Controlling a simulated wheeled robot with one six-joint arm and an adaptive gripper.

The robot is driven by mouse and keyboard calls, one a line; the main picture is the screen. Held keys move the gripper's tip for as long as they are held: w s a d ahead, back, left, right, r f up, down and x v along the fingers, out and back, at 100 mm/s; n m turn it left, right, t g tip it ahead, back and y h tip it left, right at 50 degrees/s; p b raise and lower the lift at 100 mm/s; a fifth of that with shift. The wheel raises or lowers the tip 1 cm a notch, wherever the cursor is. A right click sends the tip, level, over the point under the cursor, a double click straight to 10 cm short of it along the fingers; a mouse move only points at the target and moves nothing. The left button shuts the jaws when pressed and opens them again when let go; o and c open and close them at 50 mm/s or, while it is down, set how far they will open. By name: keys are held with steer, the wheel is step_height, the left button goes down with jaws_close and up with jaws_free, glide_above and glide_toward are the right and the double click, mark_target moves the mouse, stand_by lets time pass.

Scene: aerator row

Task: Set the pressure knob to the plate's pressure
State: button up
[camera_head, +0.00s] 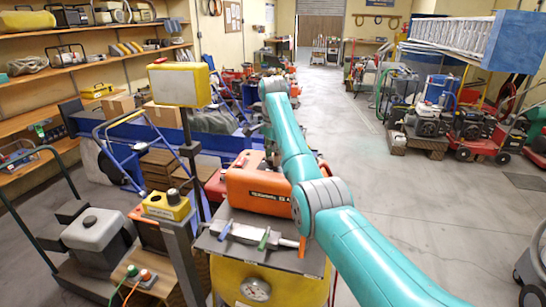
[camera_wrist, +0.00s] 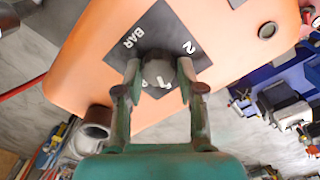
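My gripper (camera_wrist: 158,78) has one finger on each side of the knob. Whether the fingers touch it is unclear.
An orange case (camera_head: 258,190) and a tray of tools (camera_head: 245,236) lie beside my arm. A yellow box with a black knob (camera_head: 173,197) stands left. Carts with engines (camera_head: 435,120) stand at right. The floor aisle (camera_head: 340,110) is clear.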

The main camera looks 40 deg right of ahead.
steer(key=o, duration=0.3)
